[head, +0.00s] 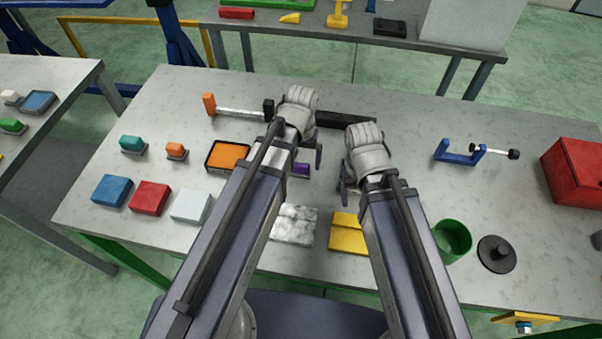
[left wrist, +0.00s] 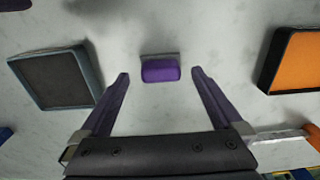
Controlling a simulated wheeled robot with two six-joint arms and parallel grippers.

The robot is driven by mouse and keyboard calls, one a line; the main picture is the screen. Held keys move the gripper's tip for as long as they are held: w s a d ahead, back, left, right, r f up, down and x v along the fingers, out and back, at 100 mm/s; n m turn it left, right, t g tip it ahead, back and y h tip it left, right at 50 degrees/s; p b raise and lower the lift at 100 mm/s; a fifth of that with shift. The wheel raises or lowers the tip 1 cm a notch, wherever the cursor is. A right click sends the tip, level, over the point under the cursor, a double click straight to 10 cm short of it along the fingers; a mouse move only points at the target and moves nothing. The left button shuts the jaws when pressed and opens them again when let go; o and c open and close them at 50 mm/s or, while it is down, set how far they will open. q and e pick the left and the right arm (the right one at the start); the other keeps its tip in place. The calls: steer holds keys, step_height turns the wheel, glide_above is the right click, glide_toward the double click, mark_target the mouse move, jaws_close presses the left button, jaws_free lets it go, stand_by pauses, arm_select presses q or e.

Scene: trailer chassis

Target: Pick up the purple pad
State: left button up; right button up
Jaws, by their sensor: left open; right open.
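The purple pad (head: 301,169) lies on the grey table, partly hidden by my left gripper and arm in the head view. In the left wrist view the purple pad (left wrist: 160,70) sits against a small grey base, just beyond and between my left fingertips, apart from them. My left gripper (left wrist: 159,76) is open and empty; in the head view it (head: 317,157) is above the table beside the pad. My right gripper (head: 345,187) hangs over the table to the right of the pad, and its fingers are seen mostly edge-on.
An orange pad in a black tray (head: 228,156) lies left of my left arm. A marbled block (head: 294,225) and a yellow block (head: 347,234) lie nearer the front edge. A green cup (head: 452,240) and a blue clamp (head: 458,155) stand right. Table between them is clear.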

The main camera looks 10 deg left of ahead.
mark_target(301, 164)
arm_select(q)
step_height(301, 164, down, 3)
steer(key=shift+r+b, duration=0.1)
steer(key=shift+b, duration=0.85)
arm_select(e)
step_height(301, 164, down, 3)
steer(key=shift+r, duration=0.1)
arm_select(q)
steer(key=shift+r, duration=0.1)
steer(key=shift+c, duration=0.2)
jaws_close()
steer(key=shift+r, duration=0.1)
arm_select(e)
steer(key=shift+r, duration=0.15)
arm_select(q)
step_height(301, 164, up, 10)
steer(key=p, duration=1)
arm_select(e)
step_height(301, 164, up, 10)
